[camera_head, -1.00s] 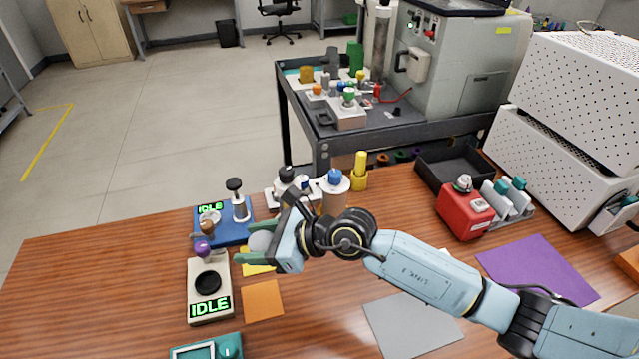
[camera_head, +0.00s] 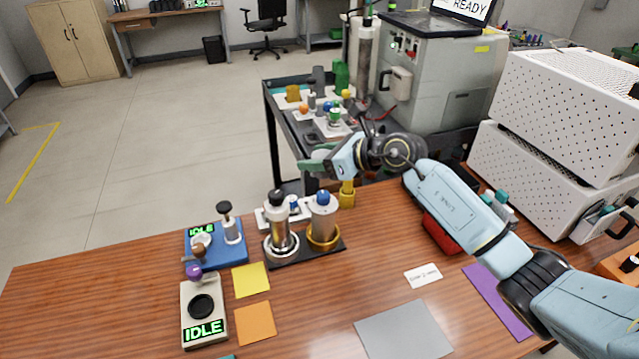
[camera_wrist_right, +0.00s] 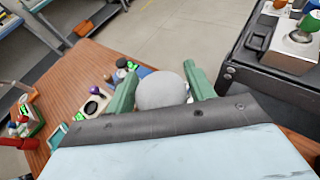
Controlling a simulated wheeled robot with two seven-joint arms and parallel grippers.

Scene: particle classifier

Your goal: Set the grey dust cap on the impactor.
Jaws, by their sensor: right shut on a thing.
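My right gripper (camera_head: 322,162) has green fingers and is raised beyond the table's back edge, in front of the dark cart. In the right wrist view my right gripper (camera_wrist_right: 160,88) is shut on the rounded grey dust cap (camera_wrist_right: 163,91), which sits between its fingers. In the head view the cap is mostly hidden by the gripper. Two metal cylinders stand on a black base, one with a black top (camera_head: 278,220) and one with a blue top (camera_head: 323,213). I cannot tell for certain which thing is the impactor. My left gripper is out of view.
A blue device (camera_head: 215,249) and a white device reading IDLE (camera_head: 203,312) stand at the left. A yellow sheet (camera_head: 251,280), orange sheet (camera_head: 255,323) and grey sheet (camera_head: 405,332) lie flat. The cart (camera_head: 285,125) holds several small items. White perforated boxes (camera_head: 575,105) stand right.

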